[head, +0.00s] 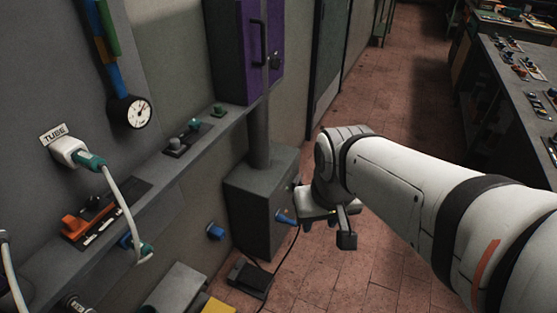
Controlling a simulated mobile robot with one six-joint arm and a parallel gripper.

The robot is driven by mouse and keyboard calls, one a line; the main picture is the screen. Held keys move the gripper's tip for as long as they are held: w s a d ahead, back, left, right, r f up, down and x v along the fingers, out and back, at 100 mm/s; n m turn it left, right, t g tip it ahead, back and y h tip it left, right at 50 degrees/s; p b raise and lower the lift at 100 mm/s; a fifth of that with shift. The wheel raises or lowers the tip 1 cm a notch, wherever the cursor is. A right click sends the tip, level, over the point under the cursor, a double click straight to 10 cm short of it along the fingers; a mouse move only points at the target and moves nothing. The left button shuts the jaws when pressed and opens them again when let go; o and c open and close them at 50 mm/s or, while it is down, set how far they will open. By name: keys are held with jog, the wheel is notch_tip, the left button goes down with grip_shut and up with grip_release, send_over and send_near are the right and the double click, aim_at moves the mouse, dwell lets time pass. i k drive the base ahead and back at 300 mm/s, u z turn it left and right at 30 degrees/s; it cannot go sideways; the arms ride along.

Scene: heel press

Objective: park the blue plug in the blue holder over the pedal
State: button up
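A blue plug-like piece (286,217) shows at the left side of my gripper (324,218), in front of the grey box. A thin dark cable runs down from beside it towards the floor. It overlaps my gripper's edge, and I cannot tell whether the fingers hold it. One dark finger hangs at the gripper's right; the other is not clear. A blue round holder (215,231) sticks out of the grey wall to the left, apart from my gripper. The black pedal (250,279) lies on the floor below and right of it.
The grey box (262,208) with a vertical pipe stands behind my gripper. A ledge (190,150) with knobs runs along the wall. A white plug with a teal collar (88,158) sits under a TUBE label. A bench (515,90) is at the right. Tiled floor between is clear.

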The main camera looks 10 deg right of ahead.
aim_at(289, 222)
jog(key=u, duration=0.3)
jog(key=i, duration=0.2)
jog(key=k, duration=0.2)
jog(key=z, duration=0.85)
jog(key=i, duration=0.95)
jog(key=z, duration=0.1)
